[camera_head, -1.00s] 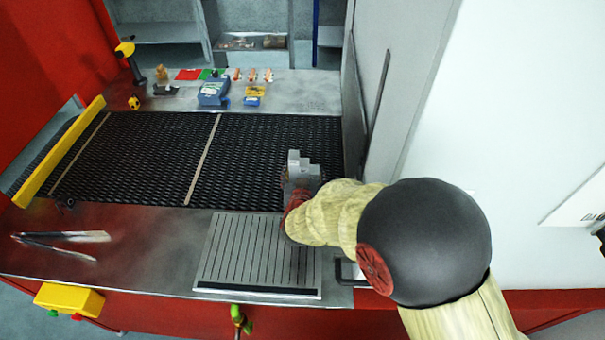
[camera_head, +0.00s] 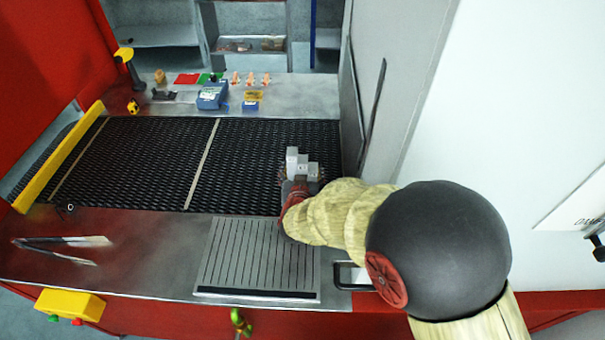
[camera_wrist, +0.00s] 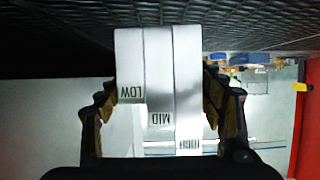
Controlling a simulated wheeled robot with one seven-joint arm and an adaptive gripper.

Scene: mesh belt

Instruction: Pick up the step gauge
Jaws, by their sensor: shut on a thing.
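The step gauge (camera_head: 298,163) is a grey stepped block above the right end of the black mesh belt (camera_head: 130,160). In the wrist view the step gauge (camera_wrist: 158,85) shows three pale steps marked LOW, MID and HIGH, with the lettering upside down. My gripper (camera_head: 300,183) is at the near side of the gauge in the head view. In the wrist view my gripper (camera_wrist: 160,115) has a finger on each side of the gauge and is shut on it. I cannot tell whether the gauge touches the belt.
A grooved grey plate (camera_head: 258,258) lies on the near ledge, with a tong-like tool (camera_head: 65,245) to its left. A blue device (camera_head: 212,96) and several small items stand on the far ledge. A grey wall panel (camera_head: 385,90) rises close on the right. The belt's left part is clear.

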